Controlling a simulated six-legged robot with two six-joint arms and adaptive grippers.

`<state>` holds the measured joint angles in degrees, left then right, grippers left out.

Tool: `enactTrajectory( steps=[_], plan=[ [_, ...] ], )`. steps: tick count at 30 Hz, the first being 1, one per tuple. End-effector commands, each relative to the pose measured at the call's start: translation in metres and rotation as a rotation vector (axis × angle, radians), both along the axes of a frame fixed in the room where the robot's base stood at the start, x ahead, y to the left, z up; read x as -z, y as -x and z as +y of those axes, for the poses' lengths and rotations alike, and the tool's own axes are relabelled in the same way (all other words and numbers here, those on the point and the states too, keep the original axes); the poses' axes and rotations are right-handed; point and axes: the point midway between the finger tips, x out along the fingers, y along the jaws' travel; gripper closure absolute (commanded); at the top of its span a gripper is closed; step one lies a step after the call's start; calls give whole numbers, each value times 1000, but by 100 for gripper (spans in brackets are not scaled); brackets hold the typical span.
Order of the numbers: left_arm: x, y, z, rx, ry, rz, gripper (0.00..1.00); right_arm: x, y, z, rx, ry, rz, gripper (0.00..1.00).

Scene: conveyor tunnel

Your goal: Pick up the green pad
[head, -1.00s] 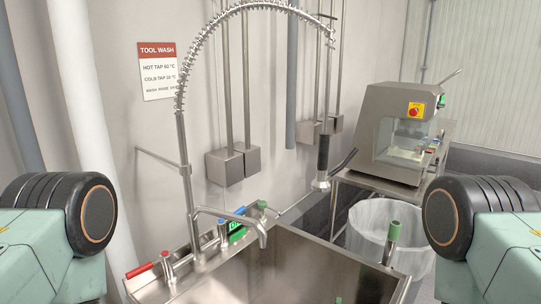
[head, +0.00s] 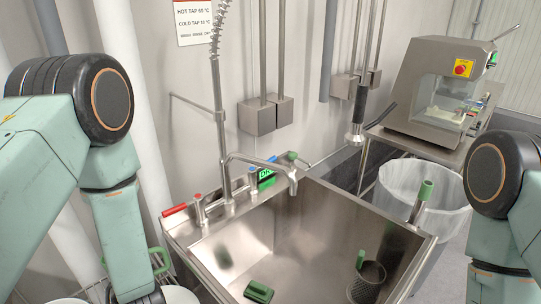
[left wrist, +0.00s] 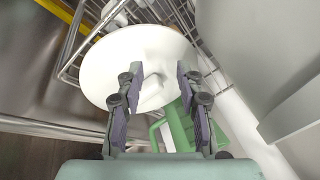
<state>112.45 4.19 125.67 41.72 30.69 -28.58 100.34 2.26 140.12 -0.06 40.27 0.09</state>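A green pad (head: 258,292) lies on the floor of the steel sink (head: 232,243), near the bottom edge of the head view. My left arm comes down at the left of the sink, and its gripper is cut off at the bottom of the head view. In the left wrist view my left gripper (left wrist: 157,88) is open, with its fingers apart in front of a white plate (left wrist: 140,50) in a wire rack. I cannot tell whether they touch the plate. The pad is not clear in that view. Only part of my right arm shows; its gripper is out of view.
A mesh cup (head: 366,282) with a green-handled item stands in the sink's right part. The tap (head: 262,163) reaches over the sink, and the spray hose hangs behind it. A lined bin (head: 420,185) and a steel machine (head: 445,90) stand at the right.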

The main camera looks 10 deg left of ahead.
Motion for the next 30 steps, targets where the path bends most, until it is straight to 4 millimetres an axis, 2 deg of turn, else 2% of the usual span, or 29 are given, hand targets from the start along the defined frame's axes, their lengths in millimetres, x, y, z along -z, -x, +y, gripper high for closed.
enactTrajectory(
  steps=[15, 30],
  plan=[
    [-36, -69, 15, -159, -16, -89, 63, -1, 5, 0, -3, 0, 13, 8],
    [-81, -135, 14, -301, 59, -191, 63, -1, 6, 0, -4, -1, 15, 8]
  ],
)
